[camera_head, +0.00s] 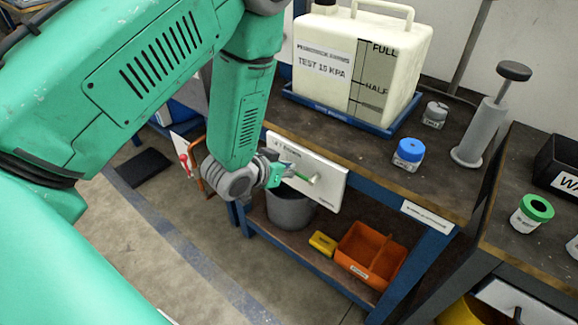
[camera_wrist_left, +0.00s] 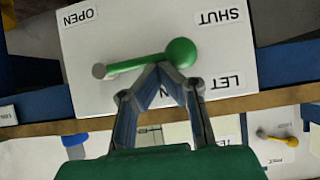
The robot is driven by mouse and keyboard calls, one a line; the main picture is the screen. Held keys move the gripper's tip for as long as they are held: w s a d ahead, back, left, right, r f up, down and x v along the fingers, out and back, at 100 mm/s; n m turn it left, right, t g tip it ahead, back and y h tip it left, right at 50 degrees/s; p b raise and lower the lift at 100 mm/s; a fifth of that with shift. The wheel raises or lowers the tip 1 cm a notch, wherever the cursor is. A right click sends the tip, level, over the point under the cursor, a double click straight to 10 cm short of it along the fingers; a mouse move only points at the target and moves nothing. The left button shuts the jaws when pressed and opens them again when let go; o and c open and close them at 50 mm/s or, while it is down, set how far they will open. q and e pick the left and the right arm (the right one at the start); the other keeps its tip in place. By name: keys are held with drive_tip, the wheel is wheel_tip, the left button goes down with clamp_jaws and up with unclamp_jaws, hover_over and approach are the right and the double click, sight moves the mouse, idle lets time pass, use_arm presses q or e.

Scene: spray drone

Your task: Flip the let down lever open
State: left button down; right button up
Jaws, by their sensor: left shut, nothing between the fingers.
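The let down lever (camera_wrist_left: 138,63) is a green bar on a white panel (camera_wrist_left: 100,40) in the left wrist view. It runs from a grey round end at left to a green ball at right. The OPEN label (camera_wrist_left: 78,17) is upper left, the SHUT label (camera_wrist_left: 220,15) upper right, both upside down. In the head view the lever (camera_head: 303,176) sticks out from the panel (camera_head: 328,180) on the bench front. My left gripper (camera_head: 285,171) is shut and empty. Its fingertips (camera_wrist_left: 160,66) meet at the bar near the ball; I cannot tell whether they touch it.
A white jug (camera_head: 330,50) stands in a blue tray (camera_head: 345,117) on the bench above. A blue-capped jar (camera_head: 408,153) and a grey pump (camera_head: 485,125) stand to its right. A grey bucket (camera_head: 290,210) and an orange bin (camera_head: 375,250) sit on the shelf below the panel.

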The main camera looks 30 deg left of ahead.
use_arm(q)
drive_tip(key=shift+d, duration=0.1)
drive_tip(key=shift+f+n+h, duration=0.15)
drive_tip(key=shift+n+h, duration=0.15)
wheel_tip(320, 180, down, 5)
drive_tip(key=n+h, duration=0.4)
drive_tip(key=h, duration=0.1)
drive_tip(key=shift+f+n+t+b, duration=0.1)
drive_tip(key=shift+n+t+b, duration=0.2)
drive_tip(key=shift+b, duration=0.1)
drive_tip(key=shift+d+f+n+h+b, duration=0.3)
drive_tip(key=shift+f+n+h+b, duration=0.5)
drive_tip(key=shift+b, duration=0.3)
drive_tip(key=shift+s+d+f+n+t+h+b, duration=0.1)
drive_tip(key=shift+d+f+n+t+h+b, duration=0.15)
drive_tip(key=shift+n+h+b, duration=0.2)
drive_tip(key=shift+s+d+f+n+t+h+b, duration=0.15)
drive_tip(key=shift+d+n+t+h+b, duration=0.2)
drive_tip(key=shift+n+b, duration=0.2)
drive_tip(key=shift+w+d+f, duration=0.1)
drive_tip(key=shift+d, duration=0.3)
